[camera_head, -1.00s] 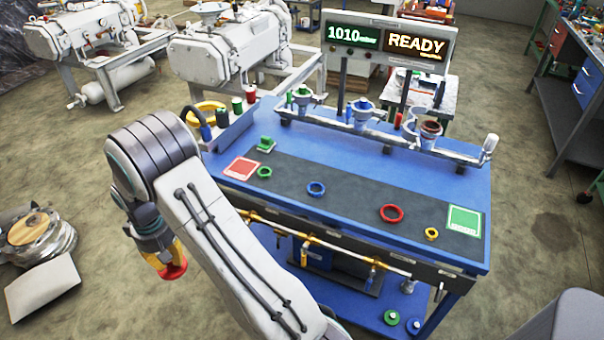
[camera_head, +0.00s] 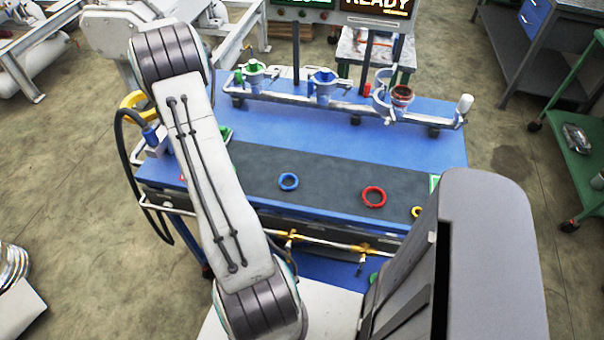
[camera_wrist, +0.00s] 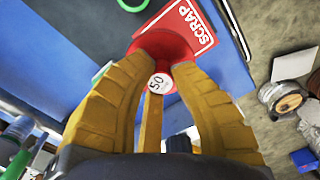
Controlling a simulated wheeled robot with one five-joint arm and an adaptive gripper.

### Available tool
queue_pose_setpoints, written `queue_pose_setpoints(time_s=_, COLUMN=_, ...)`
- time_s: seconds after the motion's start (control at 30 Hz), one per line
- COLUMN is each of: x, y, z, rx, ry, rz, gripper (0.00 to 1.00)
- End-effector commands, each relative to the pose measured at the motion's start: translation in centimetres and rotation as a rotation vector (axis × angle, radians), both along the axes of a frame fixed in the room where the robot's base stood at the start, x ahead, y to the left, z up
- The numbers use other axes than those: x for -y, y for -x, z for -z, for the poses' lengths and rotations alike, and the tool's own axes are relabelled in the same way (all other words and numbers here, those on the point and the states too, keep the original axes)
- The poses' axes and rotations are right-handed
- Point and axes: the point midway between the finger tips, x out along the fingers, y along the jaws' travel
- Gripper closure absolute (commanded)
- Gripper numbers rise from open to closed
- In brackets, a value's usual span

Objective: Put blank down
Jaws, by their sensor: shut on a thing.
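The blank (camera_wrist: 167,48), a red round piece with a white face marked "50", is between the fingertips of my gripper (camera_wrist: 160,75) in the wrist view. My gripper is shut on it. The red card marked SCRAP (camera_wrist: 200,22) lies on the table just beyond the blank, which partly covers it. The gap between blank and card cannot be told. In the head view my arm hides the gripper and the blank.
The dark mat (camera_head: 332,187) on the blue table (camera_head: 300,125) carries a blue ring (camera_head: 288,182), a red ring (camera_head: 373,196) and a yellow ring (camera_head: 416,211). A pipe rail with valves (camera_head: 325,85) stands along the back. Bare mat lies between the rings.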

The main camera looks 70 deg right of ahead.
Motion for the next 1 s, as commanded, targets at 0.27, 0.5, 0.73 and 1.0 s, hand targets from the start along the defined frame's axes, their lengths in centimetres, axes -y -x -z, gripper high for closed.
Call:
queue_pose_setpoints(time_s=0.27, x=8.7, y=10.6, z=-2.5, rx=0.001, ry=0.001, rz=0.125, gripper=1.00)
queue_pose_setpoints(time_s=0.5, x=13.2, y=20.9, z=-3.6, rx=0.001, ry=0.003, rz=0.220, gripper=1.00)
queue_pose_setpoints(time_s=0.73, x=15.0, y=29.8, z=-4.0, rx=0.000, ry=0.001, rz=0.294, gripper=1.00)
queue_pose_setpoints(time_s=1.0, x=15.2, y=36.3, z=-4.1, rx=0.000, ry=0.000, rz=0.346, gripper=1.00)
